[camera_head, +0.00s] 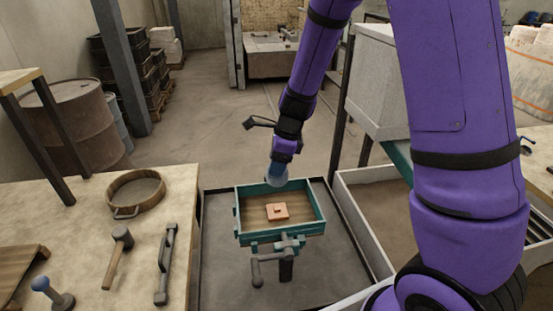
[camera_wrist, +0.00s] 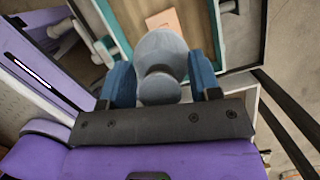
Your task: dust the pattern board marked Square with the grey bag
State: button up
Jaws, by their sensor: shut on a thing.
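My gripper (camera_head: 279,170) is shut on the grey bag (camera_head: 279,182), and hangs over the far edge of the teal-framed box. In the wrist view the grey bag (camera_wrist: 160,58) sits between the two blue fingers. The pattern board (camera_head: 277,211), a small orange-pink square block on a brown base, lies inside the box (camera_head: 320,222). Part of the board (camera_wrist: 164,21) shows beyond the bag in the wrist view. The bag is above and behind the board in the head view. No Square marking is legible.
A pale workbench (camera_head: 85,215) at left holds a round sieve (camera_head: 136,193), a mallet (camera_head: 118,255), a dark bar tool (camera_head: 165,264) and a blue-knobbed tool (camera_head: 50,292). A white-walled bin (camera_head: 375,205) stands right of the box. The box stands on a dark tray (camera_head: 225,280).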

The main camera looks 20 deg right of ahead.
dwell(1.8)
jog(key=shift+f, duration=2.45)
notch_tip(320, 180, up, 5)
